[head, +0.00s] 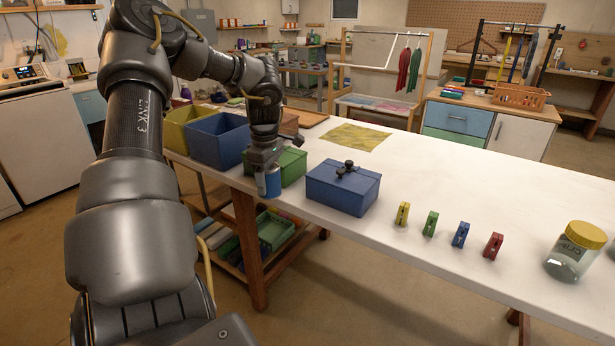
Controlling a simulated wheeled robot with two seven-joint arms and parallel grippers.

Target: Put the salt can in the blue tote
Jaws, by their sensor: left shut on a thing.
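The salt can (269,184) is a small blue cylinder with a pale band, in the head view left of centre. My left gripper (266,165) points down and is shut on the can. It holds the can in front of the green tote (292,168), near the table's front edge. My right gripper is not in view.
A yellow tote (187,129) stands left of the blue tote. A lidded blue box (343,190) stands right of the can. Several coloured clips and a clear jar (576,252) are farther right on the white table (430,180). A yellow cloth (356,137) lies behind.

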